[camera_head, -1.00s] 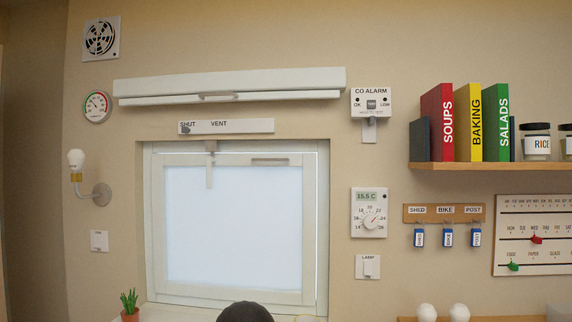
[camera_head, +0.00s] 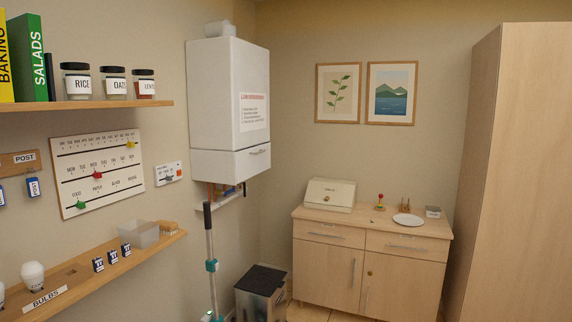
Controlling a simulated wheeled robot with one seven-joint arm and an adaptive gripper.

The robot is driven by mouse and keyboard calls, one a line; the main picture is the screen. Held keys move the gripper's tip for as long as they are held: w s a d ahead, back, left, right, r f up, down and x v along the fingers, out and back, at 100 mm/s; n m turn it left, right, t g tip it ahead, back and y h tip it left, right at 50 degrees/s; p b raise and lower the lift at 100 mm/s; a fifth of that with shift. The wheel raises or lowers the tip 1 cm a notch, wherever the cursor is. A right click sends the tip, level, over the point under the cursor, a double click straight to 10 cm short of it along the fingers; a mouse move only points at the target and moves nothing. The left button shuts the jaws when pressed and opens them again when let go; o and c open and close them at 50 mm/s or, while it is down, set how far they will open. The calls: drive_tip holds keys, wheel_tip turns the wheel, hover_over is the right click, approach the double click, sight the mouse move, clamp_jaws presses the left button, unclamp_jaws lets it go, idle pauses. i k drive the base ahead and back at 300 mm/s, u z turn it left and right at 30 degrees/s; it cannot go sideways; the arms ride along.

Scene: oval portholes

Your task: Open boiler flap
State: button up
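The boiler (camera_head: 217,98) is a white wall-mounted box in the corner, left of centre. Its lower front section, which appears to be the flap (camera_head: 240,162), is closed flush below the main casing and has a small handle or latch (camera_head: 257,151) near its top edge. A sheet with red heading text (camera_head: 253,112) is on the front above it. Pipes (camera_head: 225,192) show under the boiler. My gripper is not in view.
A mop or broom with a dark handle (camera_head: 210,245) and a dark-lidded bin (camera_head: 262,284) stand below the boiler. A wooden cabinet (camera_head: 328,260) is to the right, and a tall wardrobe (camera_head: 515,170) stands beyond it. Shelves (camera_head: 90,105) line the left wall.

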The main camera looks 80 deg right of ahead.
sight(250, 162)
drive_tip(key=z, duration=3.2)
drive_tip(key=i, duration=1.3)
drive_tip(key=u, duration=0.5)
drive_tip(key=i, duration=1)
drive_tip(key=u, duration=0.85)
